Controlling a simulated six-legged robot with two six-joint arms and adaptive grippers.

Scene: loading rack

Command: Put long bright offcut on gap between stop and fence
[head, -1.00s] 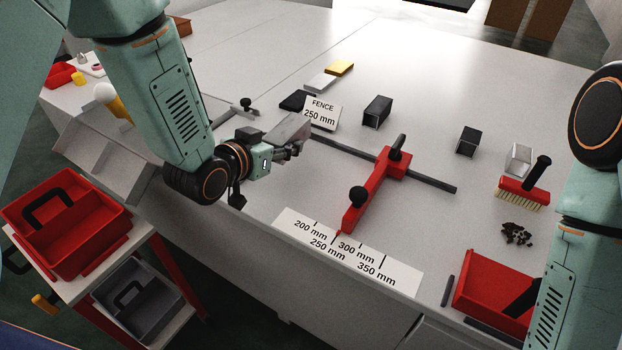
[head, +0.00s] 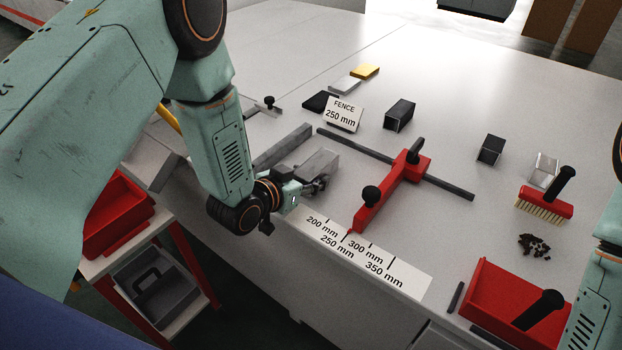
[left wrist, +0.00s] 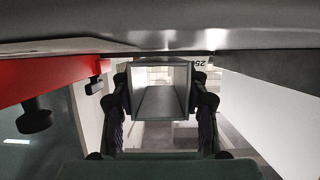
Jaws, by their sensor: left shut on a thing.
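My left gripper (head: 318,184) is shut on the long bright offcut (head: 320,163), a light grey square tube. In the left wrist view the hollow end of the offcut (left wrist: 160,92) sits between the two fingers. In the head view the offcut is between the grey fence bar (head: 283,147) on its left and the red stop (head: 368,208) on its right. The stop also shows at the left of the wrist view (left wrist: 45,75). I cannot tell whether the offcut touches the table. My right gripper is out of view.
The stop sits on a dark rail (head: 448,187). A scale strip (head: 405,277) lies in front, and a fence card (head: 343,114) stands behind. Dark short offcuts (head: 400,115), a bright short one (head: 544,170), a brush (head: 546,200) and a red tray (head: 490,290) are farther right.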

